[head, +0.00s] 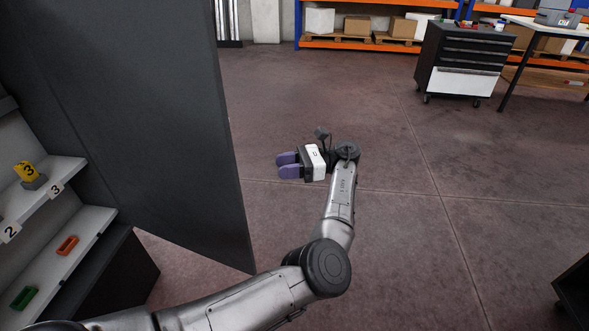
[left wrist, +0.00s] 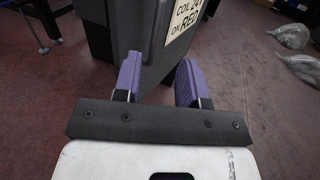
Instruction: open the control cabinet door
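A tall dark grey panel (head: 150,120), which looks like the control cabinet door, fills the left of the head view. Shelves show to the left of it. I cannot tell its hinge or handle. My left gripper (head: 278,166) is to the right of the panel's free edge, with its purple fingers pointing left towards it and floor showing between. In the left wrist view the purple fingertips (left wrist: 158,78) are apart with nothing held. A dark grey body (left wrist: 155,40) with a cream text label (left wrist: 185,22) stands beyond them. My right gripper is not in view.
A drawer cart (head: 462,60) and an orange rack (head: 360,43) stand far back.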

